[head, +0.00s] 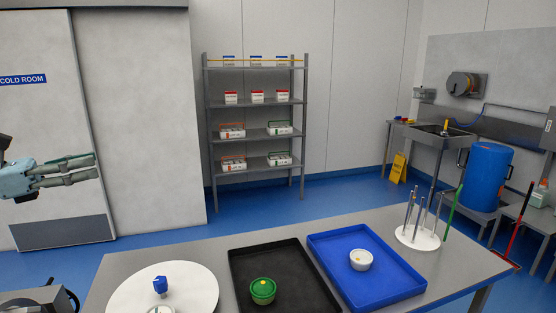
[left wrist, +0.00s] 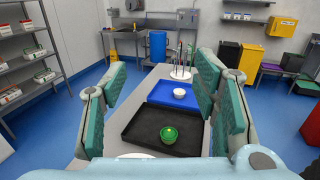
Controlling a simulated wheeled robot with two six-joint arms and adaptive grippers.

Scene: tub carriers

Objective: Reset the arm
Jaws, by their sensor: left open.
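My left gripper (head: 92,169) reaches in from the left edge of the head view, raised in front of the cold room door (head: 50,130). Its fingers are spread and nothing is between them. In the left wrist view the open fingers (left wrist: 160,105) frame the table from either side. My right gripper does not show in either view.
The grey table (head: 210,240) holds a black tray (head: 240,272) with a green tub (head: 263,290), a blue tray (head: 325,258) with a white tub (head: 361,261), a white disc (head: 195,280) and a rod stand (head: 418,240). Shelves (head: 256,105) stand behind. The left gripper is clear of them.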

